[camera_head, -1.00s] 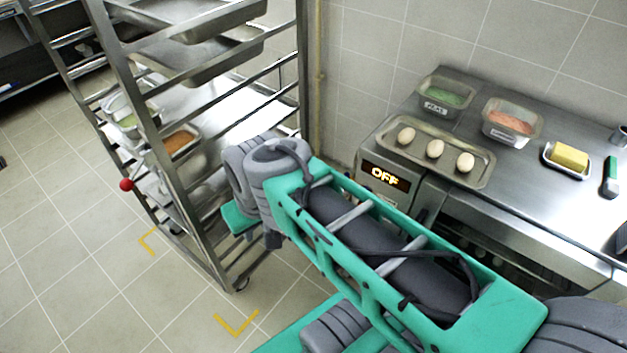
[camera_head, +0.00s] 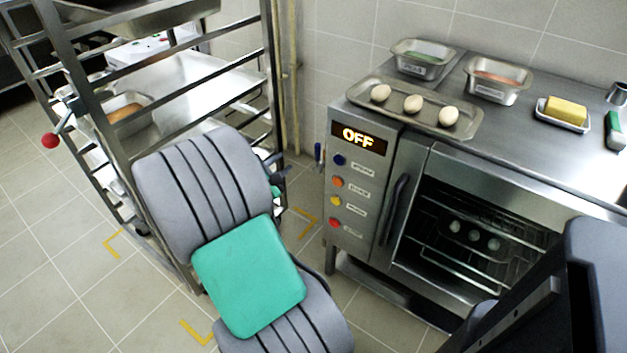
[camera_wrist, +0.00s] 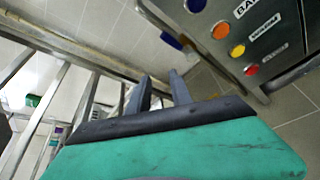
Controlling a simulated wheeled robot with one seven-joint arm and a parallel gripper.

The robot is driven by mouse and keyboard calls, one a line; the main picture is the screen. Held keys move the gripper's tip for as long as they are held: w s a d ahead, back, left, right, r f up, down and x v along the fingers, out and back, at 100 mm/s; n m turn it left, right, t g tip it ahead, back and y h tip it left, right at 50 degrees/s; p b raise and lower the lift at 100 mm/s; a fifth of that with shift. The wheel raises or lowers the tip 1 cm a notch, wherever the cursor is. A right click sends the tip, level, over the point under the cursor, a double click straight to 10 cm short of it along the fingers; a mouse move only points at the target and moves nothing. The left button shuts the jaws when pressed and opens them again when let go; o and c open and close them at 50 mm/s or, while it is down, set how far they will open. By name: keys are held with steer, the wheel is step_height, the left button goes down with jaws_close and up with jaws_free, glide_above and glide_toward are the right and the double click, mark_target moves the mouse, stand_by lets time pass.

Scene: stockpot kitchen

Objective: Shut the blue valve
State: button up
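A small blue valve handle (camera_head: 319,155) sticks up at the left side of the oven, close to the wall pipe. In the wrist view a blue handle (camera_wrist: 171,42) shows beside the control panel, beyond my fingertips. My gripper (camera_wrist: 158,76) is open, its two dark fingers apart with nothing between them. In the head view my gripper (camera_head: 280,170) is partly hidden behind my arm, left of the valve handle and apart from it.
The oven panel (camera_head: 350,190) has blue, orange, yellow and red buttons under an OFF display. A wheeled rack (camera_head: 100,120) stands left. A tray with eggs (camera_head: 462,128), tubs and butter (camera_head: 566,110) lie on the counter. Floor between rack and oven is open.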

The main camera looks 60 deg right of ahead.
mark_target(316, 149)
steer(key=s+d+f+n+h+b, duration=0.1)
steer(key=d+n, duration=0.1)
steer(key=d, duration=0.2)
steer(key=s+d+f+n+h+b, duration=0.1)
steer(key=d+n, duration=0.2)
steer(key=d, duration=0.1)
steer(key=s+d+f+n+h+b, duration=0.1)
steer(key=s+d+n, duration=0.1)
steer(key=d+n, duration=0.1)
steer(key=shift+s+d+h, duration=0.1)
steer(key=shift+d+h, duration=0.3)
steer(key=shift+d, duration=0.45)
jaws_close()
stand_by(0.3)
